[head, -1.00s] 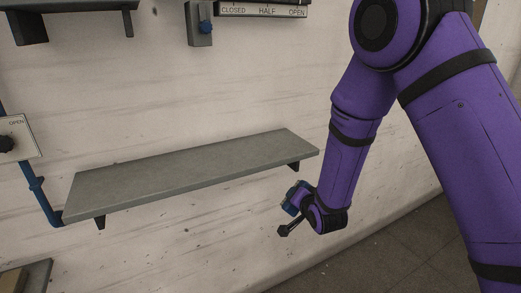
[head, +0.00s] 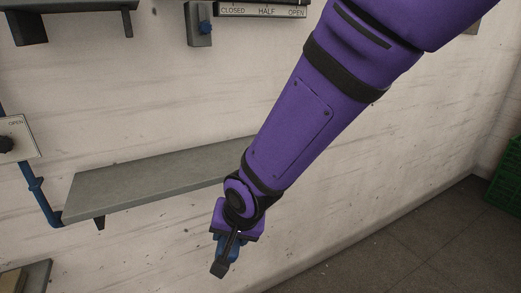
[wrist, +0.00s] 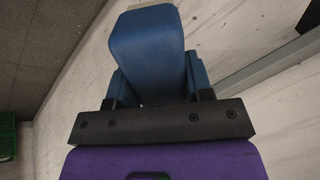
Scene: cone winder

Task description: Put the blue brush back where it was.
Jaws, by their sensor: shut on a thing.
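The blue brush (wrist: 150,48) shows in the wrist view as a blue block with a pale edge at its far end. My gripper (wrist: 158,78) is shut on it, with a blue finger on each side. In the head view my gripper (head: 226,246) hangs at the end of my arm, in front of the wall, low beside the grey shelf in the picture. The brush itself is hard to tell from the blue fingers there. My arm hides the shelf's right end.
The grey wall shelf (head: 150,182) is bare where it shows. A panel with a knob (head: 15,140) and a blue pipe (head: 38,190) are at its left. Another ledge (head: 30,278) is at lower left. A green crate (head: 507,178) stands at right; the floor between is clear.

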